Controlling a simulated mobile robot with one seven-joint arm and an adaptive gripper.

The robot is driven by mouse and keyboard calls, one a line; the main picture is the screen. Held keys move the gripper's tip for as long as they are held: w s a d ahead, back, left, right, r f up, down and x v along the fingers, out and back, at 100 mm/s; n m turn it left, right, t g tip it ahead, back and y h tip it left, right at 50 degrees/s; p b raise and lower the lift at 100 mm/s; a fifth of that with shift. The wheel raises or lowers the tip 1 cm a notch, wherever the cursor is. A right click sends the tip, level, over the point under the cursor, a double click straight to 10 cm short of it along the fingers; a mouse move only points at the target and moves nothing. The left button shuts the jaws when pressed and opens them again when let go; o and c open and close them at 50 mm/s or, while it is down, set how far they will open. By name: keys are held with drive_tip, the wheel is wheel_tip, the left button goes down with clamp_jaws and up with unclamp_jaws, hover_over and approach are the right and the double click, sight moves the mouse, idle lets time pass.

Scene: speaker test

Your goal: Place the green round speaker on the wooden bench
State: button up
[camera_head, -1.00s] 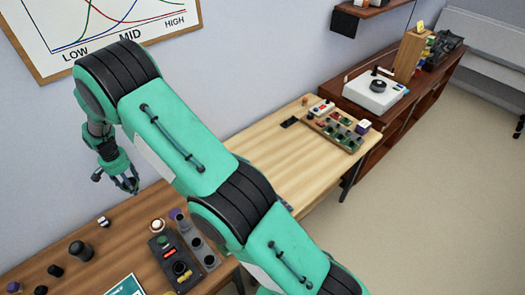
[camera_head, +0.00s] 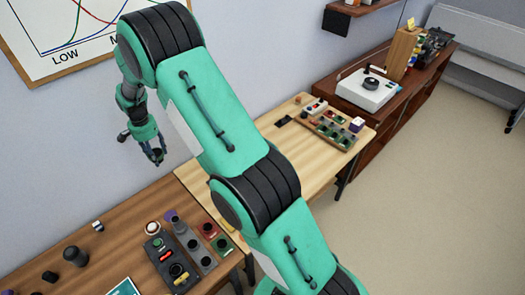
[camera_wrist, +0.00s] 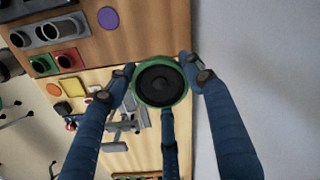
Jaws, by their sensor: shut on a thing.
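The green round speaker (camera_wrist: 160,82), a green ring around a dark cone, is held between my gripper's fingers in the wrist view. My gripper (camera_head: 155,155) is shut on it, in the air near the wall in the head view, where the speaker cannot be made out. A light wooden bench (camera_head: 322,165) stands right of a darker brown wooden bench (camera_head: 125,217). My arm hides part of the light bench. In the wrist view the light bench (camera_wrist: 135,153) lies below the speaker, with a gap between them that I cannot measure.
The brown bench holds a dark control box (camera_head: 168,262), black knobs and a purple disc (camera_wrist: 108,18). A tray of parts (camera_head: 325,125) sits at the light bench's far end. Beyond is a cabinet with a white turntable (camera_head: 368,90). The wall is close behind.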

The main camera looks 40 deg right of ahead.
drive_tip(key=s+d+m, duration=0.3)
drive_tip(key=d+m, duration=0.1)
drive_tip(key=d, duration=1.2)
drive_tip(key=s+d+m, duration=0.6)
drive_tip(key=s+d, duration=0.5)
drive_tip(key=d, duration=0.5)
drive_tip(key=s+d+m, duration=0.6)
drive_tip(key=s+d, duration=0.4)
drive_tip(key=d, duration=0.6)
drive_tip(key=f, duration=1.5)
drive_tip(key=shift+s+f+b, duration=0.25)
drive_tip(key=shift+f+b, duration=0.1)
drive_tip(key=shift+f, duration=0.05)
drive_tip(key=w+d, duration=0.3)
drive_tip(key=w, duration=0.1)
drive_tip(key=w+d+f, duration=0.1)
drive_tip(key=w+d, duration=0.2)
drive_tip(key=w, duration=0.1)
drive_tip(key=w+d, duration=0.4)
drive_tip(key=shift+w+f, duration=0.25)
drive_tip(key=shift+f, duration=0.1)
